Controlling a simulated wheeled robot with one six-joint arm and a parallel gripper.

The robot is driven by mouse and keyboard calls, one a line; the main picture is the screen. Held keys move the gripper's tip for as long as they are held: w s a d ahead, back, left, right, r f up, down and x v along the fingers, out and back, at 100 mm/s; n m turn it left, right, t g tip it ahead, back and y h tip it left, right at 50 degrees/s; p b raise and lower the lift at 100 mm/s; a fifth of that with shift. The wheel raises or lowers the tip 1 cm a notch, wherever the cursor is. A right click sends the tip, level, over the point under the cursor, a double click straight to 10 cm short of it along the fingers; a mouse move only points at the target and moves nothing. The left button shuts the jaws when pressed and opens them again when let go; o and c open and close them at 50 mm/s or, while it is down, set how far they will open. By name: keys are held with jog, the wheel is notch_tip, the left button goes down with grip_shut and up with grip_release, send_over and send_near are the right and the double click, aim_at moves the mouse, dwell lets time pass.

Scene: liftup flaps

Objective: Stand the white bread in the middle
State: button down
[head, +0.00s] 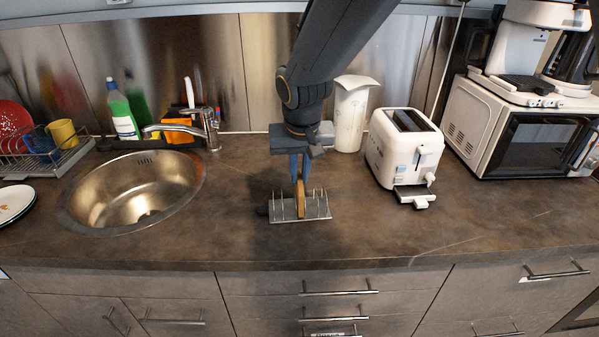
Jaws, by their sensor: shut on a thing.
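The bread (301,200) is a thin upright slice seen edge-on, with a tan-brown edge. It stands in the middle of a small metal rack (283,213) with several thin upright prongs on the counter. My gripper (300,172) points down from above and is shut on the upper part of the slice. The slice's lower end is down among the prongs; I cannot tell whether it touches the rack's base. The slice's broad faces are mostly turned out of sight.
A white toaster (403,150) stands right of the rack, with a white jug (351,112) behind. A microwave (521,130) is at the far right. A round sink (131,190) and a dish rack (40,160) are at left. The counter between sink and rack is clear.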

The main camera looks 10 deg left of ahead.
jog(key=c, duration=1.7)
grip_release()
jog(key=shift+c, duration=0.2)
jog(key=shift+b+v, duration=0.75)
jog(key=shift+v, duration=3.2)
jog(key=s+d+f+m+g, duration=0.15)
jog(key=d+f, duration=0.25)
jog(key=d, duration=0.6)
jog(key=s+d+f+m, duration=0.1)
jog(key=s+d+f, duration=0.15)
jog(key=d, duration=0.75)
jog(key=s+d+f+m+h, duration=0.1)
jog(key=s+d+f, duration=0.5)
jog(key=s+d, duration=0.3)
jog(key=d+g, duration=0.1)
jog(key=d, duration=0.1)
jog(key=shift+d, duration=0.3)
